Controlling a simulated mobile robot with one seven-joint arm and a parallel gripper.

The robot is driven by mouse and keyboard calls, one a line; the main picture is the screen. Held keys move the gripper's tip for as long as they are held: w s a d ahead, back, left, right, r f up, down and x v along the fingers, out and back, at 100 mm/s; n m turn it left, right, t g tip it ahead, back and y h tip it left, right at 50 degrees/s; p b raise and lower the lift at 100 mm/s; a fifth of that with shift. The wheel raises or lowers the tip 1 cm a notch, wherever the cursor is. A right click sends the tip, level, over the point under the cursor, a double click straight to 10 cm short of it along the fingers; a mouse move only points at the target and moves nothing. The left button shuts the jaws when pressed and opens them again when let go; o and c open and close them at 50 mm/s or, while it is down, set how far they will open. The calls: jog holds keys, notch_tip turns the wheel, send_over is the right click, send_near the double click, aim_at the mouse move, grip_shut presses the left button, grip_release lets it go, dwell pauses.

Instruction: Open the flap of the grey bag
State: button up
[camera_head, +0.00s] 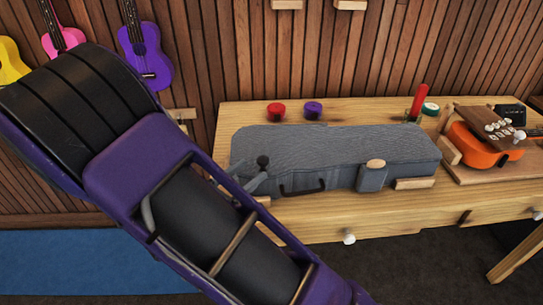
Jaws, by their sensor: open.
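The grey bag (335,143) lies on the wooden table, long and ribbed on top, with its lid down. A black handle (303,188) is on its front side. A small grey front tab (372,178) with a wooden toggle (376,163) hangs over its front right part. What looks like my gripper (249,167) shows as a grey forked end with a dark round tip at the bag's left front corner. It seems open and empty. My purple arm hides the rest of it, and I cannot tell whether it touches the bag.
An orange ukulele (478,146) lies at the table's right. A red spool (276,112), a purple spool (312,110) and a red upright stick (418,103) stand behind the bag. Ukuleles hang on the slatted wall. Drawer knobs (349,238) protrude from the table front.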

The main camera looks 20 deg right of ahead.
aim_at(267, 158)
jog(key=x, duration=0.9)
jog(key=shift+b, duration=0.35)
grip_shut()
jog(key=shift+a, duration=0.1)
dwell(0.8)
